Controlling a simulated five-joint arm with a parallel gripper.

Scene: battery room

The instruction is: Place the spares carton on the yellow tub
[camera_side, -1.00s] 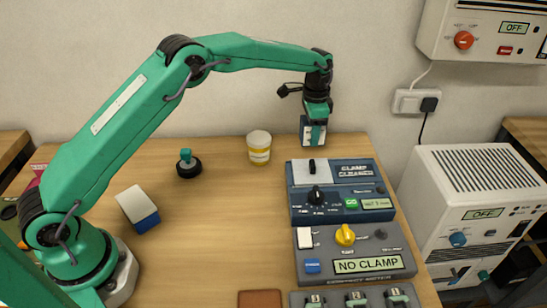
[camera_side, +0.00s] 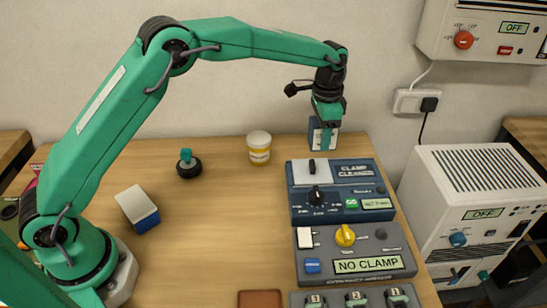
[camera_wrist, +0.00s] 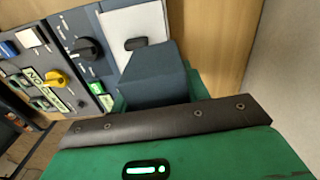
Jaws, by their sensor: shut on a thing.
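My gripper (camera_side: 325,128) is shut on a dark blue carton (camera_side: 313,134) with pale parts, at the back right of the bench, behind the blue clamp cleaner unit. The wrist view shows the held carton (camera_wrist: 156,78) as a dark blue block in front of the gripper's body. I cannot tell whether its underside touches the bench, and no label on it is readable. The yellow tub (camera_side: 259,148), white with a yellow band and a pale lid, stands upright at the back middle, left of my gripper and apart from it.
The clamp cleaner (camera_side: 345,190) and a grey contact meter (camera_side: 355,255) line the right side. A white-and-blue block (camera_side: 138,209) lies at left. A black-based, teal-topped knob (camera_side: 188,164) stands left of the tub. A brown block (camera_side: 259,300) is in front. The middle bench is clear.

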